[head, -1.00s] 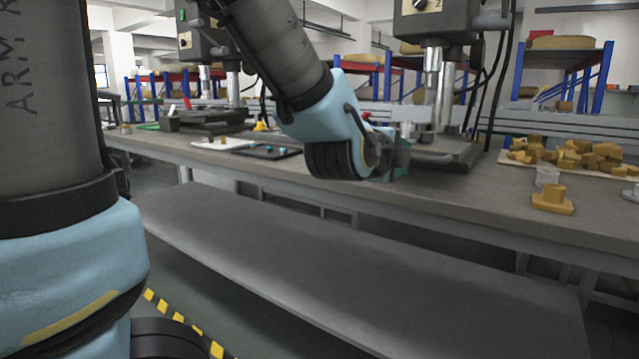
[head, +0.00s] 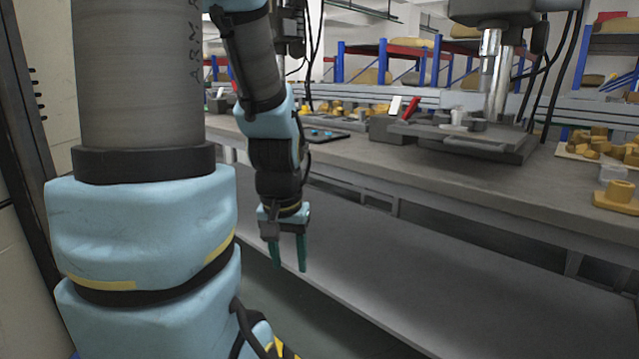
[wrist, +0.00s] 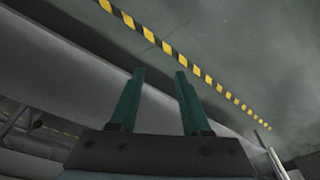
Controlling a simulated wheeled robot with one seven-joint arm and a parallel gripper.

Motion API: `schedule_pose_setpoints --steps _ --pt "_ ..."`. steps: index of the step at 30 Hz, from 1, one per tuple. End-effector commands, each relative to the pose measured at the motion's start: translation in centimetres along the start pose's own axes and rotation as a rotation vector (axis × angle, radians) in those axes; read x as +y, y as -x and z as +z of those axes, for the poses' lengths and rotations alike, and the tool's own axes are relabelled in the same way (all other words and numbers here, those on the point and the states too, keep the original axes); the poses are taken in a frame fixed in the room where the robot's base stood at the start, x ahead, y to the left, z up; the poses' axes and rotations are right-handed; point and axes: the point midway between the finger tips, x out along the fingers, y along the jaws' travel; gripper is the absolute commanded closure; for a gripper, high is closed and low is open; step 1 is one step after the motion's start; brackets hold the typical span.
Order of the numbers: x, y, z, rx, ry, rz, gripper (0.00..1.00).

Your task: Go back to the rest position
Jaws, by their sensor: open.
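My gripper (head: 287,253) hangs pointing down in the head view, in front of the workbench's front edge and near the grey lower shelf. Its two green fingers are apart with nothing between them. In the wrist view the open fingers (wrist: 156,95) show over the grey floor, with the edge of a grey surface behind them.
The workbench (head: 430,180) runs along the right, carrying a drill press (head: 492,85), a dark tray (head: 325,134) and yellow-brown parts (head: 617,192). The lower shelf (head: 400,270) lies under it. Yellow-black tape (wrist: 190,62) marks the floor.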

Motion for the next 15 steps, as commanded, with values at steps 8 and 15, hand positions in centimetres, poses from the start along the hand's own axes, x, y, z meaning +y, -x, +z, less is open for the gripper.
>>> schedule_pose_setpoints --steps 8,15 --pt "-0.9 4.0 0.4 -0.051 0.095 -0.005 0.52" --pt "-0.9 9.2 -0.6 -0.049 0.093 -0.005 0.52"
